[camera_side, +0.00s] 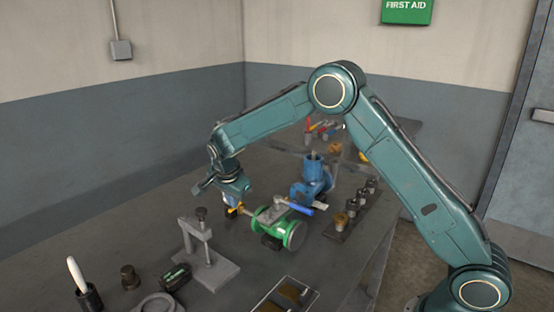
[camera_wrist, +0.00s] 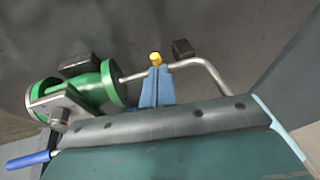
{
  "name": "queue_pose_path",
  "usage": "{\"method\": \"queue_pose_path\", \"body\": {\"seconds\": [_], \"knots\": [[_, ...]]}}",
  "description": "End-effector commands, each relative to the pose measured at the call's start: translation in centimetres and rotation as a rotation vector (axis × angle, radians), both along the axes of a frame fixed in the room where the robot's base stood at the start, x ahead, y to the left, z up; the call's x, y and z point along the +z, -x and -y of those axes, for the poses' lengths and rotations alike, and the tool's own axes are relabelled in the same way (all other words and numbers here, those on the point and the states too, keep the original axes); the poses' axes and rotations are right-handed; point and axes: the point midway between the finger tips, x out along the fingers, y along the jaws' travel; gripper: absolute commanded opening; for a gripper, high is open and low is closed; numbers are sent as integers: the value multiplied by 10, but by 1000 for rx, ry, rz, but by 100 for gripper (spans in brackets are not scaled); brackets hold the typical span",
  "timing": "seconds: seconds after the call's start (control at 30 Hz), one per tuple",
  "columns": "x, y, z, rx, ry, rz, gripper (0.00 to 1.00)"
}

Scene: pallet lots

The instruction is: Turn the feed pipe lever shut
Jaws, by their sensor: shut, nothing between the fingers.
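A green pipe valve (camera_side: 277,229) sits on the grey bench in the side view. A flat metal lever with a blue grip (camera_side: 299,208) runs from its top toward the right. In the wrist view the green valve (camera_wrist: 75,92) is at the left, and the blue grip (camera_wrist: 28,160) points to the lower left. My gripper (camera_side: 232,210) is just left of the valve in the side view. In the wrist view its blue fingers with a yellow tip (camera_wrist: 156,62) are shut and empty. They overlap a thin bent metal pipe (camera_wrist: 190,62); contact cannot be told. They are apart from the blue grip.
A blue valve body (camera_side: 312,180) stands behind the green one. A rack of small fittings (camera_side: 352,209) is to its right. A grey clamp stand (camera_side: 205,250) is at the front left. A red-handled fitting (camera_side: 310,124) lies farther back.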

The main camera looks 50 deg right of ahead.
Motion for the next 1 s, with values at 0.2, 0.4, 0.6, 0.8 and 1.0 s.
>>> {"method": "queue_pose_path", "body": {"seconds": [0.2,0.4,0.6,0.8,1.0], "knots": [[-2,0,-1,-25,0,-6,0],[-2,-1,-1,-29,0,-6,0],[-2,0,-1,-27,-1,-6,0],[-3,0,1,-27,-1,-6,0],[-3,-1,7,-29,0,-7,0]]}}
